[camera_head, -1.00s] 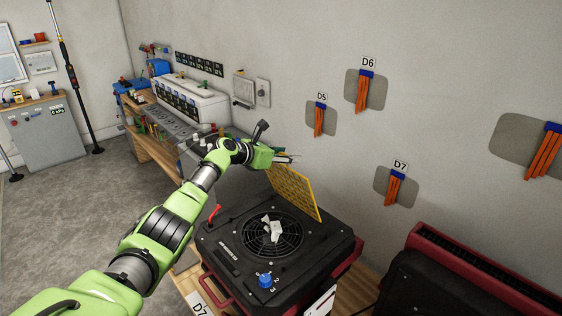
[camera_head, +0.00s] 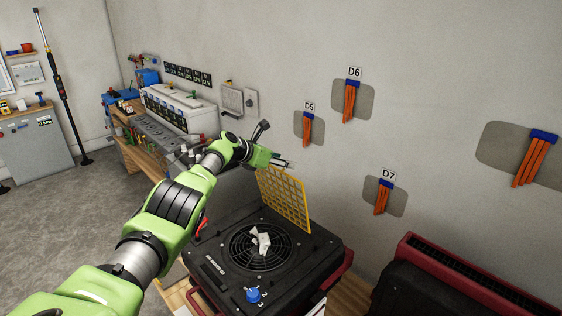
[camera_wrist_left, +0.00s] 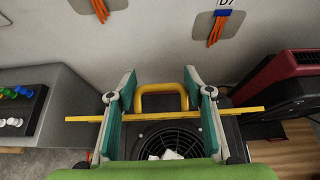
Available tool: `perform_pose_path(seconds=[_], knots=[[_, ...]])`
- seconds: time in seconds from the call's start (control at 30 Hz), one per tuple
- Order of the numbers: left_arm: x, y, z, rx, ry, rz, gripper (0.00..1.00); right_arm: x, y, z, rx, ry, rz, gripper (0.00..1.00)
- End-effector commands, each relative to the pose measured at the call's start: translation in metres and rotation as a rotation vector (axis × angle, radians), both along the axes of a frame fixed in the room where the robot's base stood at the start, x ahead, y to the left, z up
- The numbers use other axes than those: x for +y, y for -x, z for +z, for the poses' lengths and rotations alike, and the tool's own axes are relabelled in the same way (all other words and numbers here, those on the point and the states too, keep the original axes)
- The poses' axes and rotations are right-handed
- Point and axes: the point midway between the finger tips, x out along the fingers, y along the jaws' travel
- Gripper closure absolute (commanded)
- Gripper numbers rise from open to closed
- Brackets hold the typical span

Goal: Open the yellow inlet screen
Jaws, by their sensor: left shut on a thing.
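The yellow inlet screen (camera_head: 288,200) is a grid panel standing steeply raised along the far edge of the black drying unit's top (camera_head: 305,258). The round black fan grille (camera_head: 240,252) is uncovered, with crumpled white scraps (camera_head: 261,240) on it. My left gripper (camera_head: 284,163) is at the screen's upper edge. In the left wrist view, its fingers (camera_wrist_left: 160,95) are on either side of the yellow handle (camera_wrist_left: 162,86), shut on it. The screen shows there edge-on as a thin yellow bar (camera_wrist_left: 85,118). My right gripper is not in view.
A blue knob (camera_head: 253,295) sits on the unit's near side. The wall behind carries orange strip bundles labelled D5 (camera_head: 307,130), D6 (camera_head: 351,100) and D7 (camera_head: 382,198). A red and black machine (camera_head: 440,280) stands at right. A workbench (camera_head: 150,160) stands at back left.

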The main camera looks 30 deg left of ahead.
Motion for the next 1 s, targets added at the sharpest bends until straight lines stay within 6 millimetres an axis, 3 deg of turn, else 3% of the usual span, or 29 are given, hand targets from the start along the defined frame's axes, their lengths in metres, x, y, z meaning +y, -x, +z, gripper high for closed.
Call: perform_pose_path(seconds=[0.03, 0.33, 0.37, 0.4, 0.43, 1.0], knots=[[-0.0025, 0.002, -0.0072, 0.012, -0.001, -0.005, 0.92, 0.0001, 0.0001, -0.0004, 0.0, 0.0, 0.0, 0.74], [-0.0025, 0.0021, -0.0077, 0.013, -0.001, -0.006, 0.92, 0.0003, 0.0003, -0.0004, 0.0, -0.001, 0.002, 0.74], [-0.0025, 0.0022, -0.0078, 0.013, -0.001, -0.006, 0.5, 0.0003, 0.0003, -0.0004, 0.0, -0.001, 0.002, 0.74], [-0.0024, 0.0022, -0.0078, 0.013, -0.002, -0.005, 0.4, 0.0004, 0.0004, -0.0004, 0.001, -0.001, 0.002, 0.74], [-0.0022, 0.0021, -0.0075, 0.012, -0.001, -0.005, 0.36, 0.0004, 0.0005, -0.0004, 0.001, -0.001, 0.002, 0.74], [0.005, 0.0037, 0.0009, 0.001, -0.001, 0.002, 0.36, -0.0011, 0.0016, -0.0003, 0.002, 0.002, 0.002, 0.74]])
